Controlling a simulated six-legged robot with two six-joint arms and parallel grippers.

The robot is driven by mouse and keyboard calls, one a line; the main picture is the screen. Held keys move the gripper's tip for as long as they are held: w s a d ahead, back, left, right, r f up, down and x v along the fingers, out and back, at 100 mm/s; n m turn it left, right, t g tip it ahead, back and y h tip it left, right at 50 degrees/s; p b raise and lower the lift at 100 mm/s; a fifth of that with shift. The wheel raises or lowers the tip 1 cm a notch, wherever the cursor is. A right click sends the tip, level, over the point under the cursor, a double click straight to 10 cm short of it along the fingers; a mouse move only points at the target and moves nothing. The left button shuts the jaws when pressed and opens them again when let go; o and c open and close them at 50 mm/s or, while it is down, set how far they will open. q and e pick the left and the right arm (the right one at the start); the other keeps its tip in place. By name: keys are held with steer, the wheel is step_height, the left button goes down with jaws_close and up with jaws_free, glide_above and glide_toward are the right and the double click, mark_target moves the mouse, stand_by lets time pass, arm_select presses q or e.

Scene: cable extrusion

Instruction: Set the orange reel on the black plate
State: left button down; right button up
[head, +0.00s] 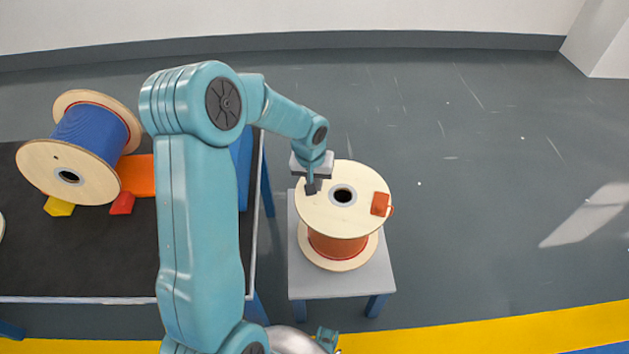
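The orange reel (338,245) stands upright on a small grey table (375,285). It has pale wooden flanges, orange windings and a dark centre hole. My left arm reaches over from the lower left, and my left gripper (313,186) points down at the upper-left rim of the reel's top flange. Its dark fingertips overlap the flange in the picture; whether they grip it is too small to tell. The black plate (60,255) appears to be the flat black top of the bench at the left, partly hidden behind my arm.
A blue reel (97,133) lies tilted on its side on the black top, beside a yellow wedge (59,207), a red wedge (122,204) and an orange block (138,175). A narrow gap separates bench and grey table. Open floor (480,200) lies to the right.

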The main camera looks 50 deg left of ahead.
arm_select(q)
steer(key=shift+f+b, duration=0.5)
steer(key=shift+b, duration=0.1)
stand_by(0.8)
steer(key=c, duration=1.5)
jaws_free()
step_height(320, 180, up, 11)
steer(key=s+p, duration=0.1)
steer(key=p, duration=0.6)
steer(key=shift+s+d, duration=0.3)
steer(key=shift+s, duration=0.1)
steer(key=shift+s, duration=0.1)
